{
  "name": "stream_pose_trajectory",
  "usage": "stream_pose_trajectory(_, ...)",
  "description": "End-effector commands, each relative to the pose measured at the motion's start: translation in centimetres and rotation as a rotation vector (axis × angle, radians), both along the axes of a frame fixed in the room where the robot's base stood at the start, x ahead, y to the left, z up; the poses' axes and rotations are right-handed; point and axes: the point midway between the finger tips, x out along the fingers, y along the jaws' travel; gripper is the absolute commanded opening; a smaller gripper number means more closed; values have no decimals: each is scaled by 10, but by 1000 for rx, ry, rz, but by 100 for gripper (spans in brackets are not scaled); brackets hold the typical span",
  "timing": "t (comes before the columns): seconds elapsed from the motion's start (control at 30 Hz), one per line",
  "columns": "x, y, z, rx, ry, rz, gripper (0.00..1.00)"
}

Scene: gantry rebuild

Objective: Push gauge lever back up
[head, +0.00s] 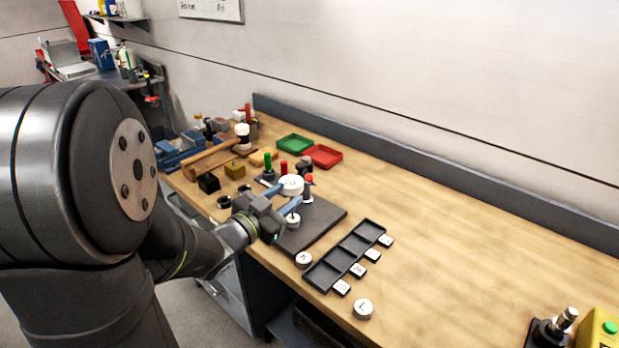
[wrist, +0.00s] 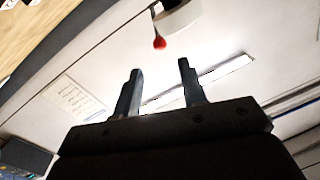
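The gauge is a white round body (head: 291,184) above a dark plate (head: 318,222) in the head view; it also shows at the top of the wrist view (wrist: 180,16). In the wrist view a short dark lever with a red ball tip (wrist: 159,43) sticks out from the gauge. My gripper (head: 294,198) is beside the gauge, over the plate. Its two fingers are apart with nothing between them; in the wrist view the red ball appears beyond the gap between the fingertips (wrist: 158,66). I cannot tell whether a finger touches the lever.
A red-topped post (head: 308,190) stands close by the gauge. A white round piece (head: 293,220) is below my fingers. A black compartment tray (head: 326,279) with lettered tiles (head: 358,270) lies in front. Green (head: 295,144) and red (head: 322,155) trays are behind. The right bench is mostly clear.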

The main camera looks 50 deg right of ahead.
Motion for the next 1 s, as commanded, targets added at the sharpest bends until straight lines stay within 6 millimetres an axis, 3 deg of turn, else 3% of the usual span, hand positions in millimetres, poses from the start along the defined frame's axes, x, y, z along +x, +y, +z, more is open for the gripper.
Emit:
stream_pose_trajectory(0.2,3,-49,-1,1,2,-4,38)
stream_pose_trajectory(0.43,8,-84,-1,1,1,-1,38)
stream_pose_trajectory(0.6,9,-96,0,2,1,2,38)
stream_pose_trajectory(0.9,10,-97,0,2,1,2,38)
stream_pose_trajectory(1.0,10,-97,0,2,1,2,18)
